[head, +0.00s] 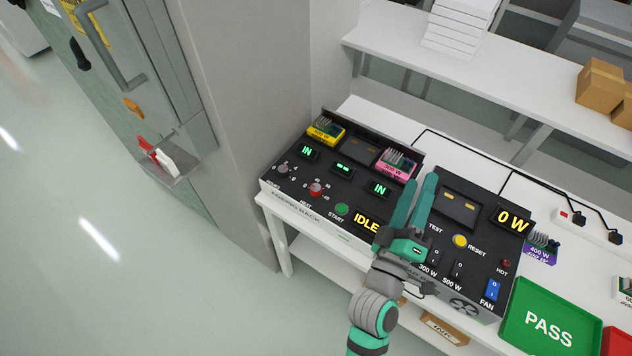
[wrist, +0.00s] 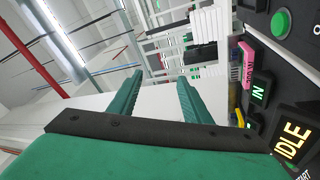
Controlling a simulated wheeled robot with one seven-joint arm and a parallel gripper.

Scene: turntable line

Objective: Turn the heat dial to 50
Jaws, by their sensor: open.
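The heat dial (head: 316,188) is a small red knob on the black loading rack panel (head: 283,188), with white scale marks around it and the word HEAT near it. Its exact pointer setting is too small to read. My gripper (head: 422,190) is open and empty, above the right part of the rack, well to the right of the heat dial. In the wrist view my two green fingers (wrist: 156,92) stand apart with nothing between them. The heat dial is not in the wrist view.
A grey knob (head: 283,168), a green START button (head: 341,209) and an IDLE display (head: 367,222) are near the dial. Yellow (head: 326,131) and pink (head: 397,165) modules sit in the rack. The test panel (head: 470,235) reads 0 W. A green PASS tray (head: 548,318) is at right.

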